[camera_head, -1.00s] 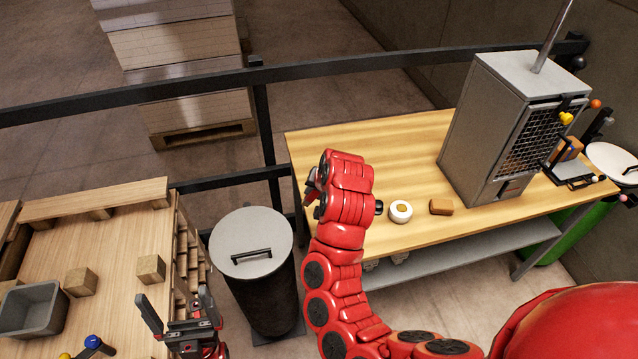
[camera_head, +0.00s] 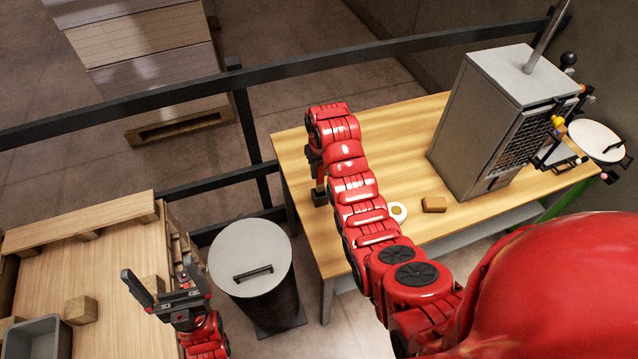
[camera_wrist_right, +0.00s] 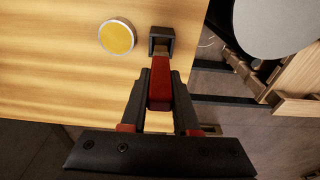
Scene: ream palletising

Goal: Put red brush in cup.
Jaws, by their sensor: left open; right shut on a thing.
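My right gripper (camera_wrist_right: 160,95) is shut on a red block-like handle (camera_wrist_right: 160,82), which I take as the red brush. Its far end meets a small dark square thing (camera_wrist_right: 162,41) by the table edge; I cannot tell whether this is the cup or the brush's head. In the head view the right gripper (camera_head: 318,180) points down over the left side of the wooden table, with a dark block (camera_head: 320,197) at its lower end. The brush is not clear there. My left gripper (camera_head: 160,272) is open and empty at the lower left.
A white-rimmed yellow disc (camera_wrist_right: 117,37) lies near the dark square thing. A brown block (camera_head: 434,204) and a tall grey cabinet (camera_head: 485,120) stand on the table (camera_head: 395,135). A lidded grey bin (camera_head: 250,255) stands left of it. A black rail (camera_head: 300,72) runs behind.

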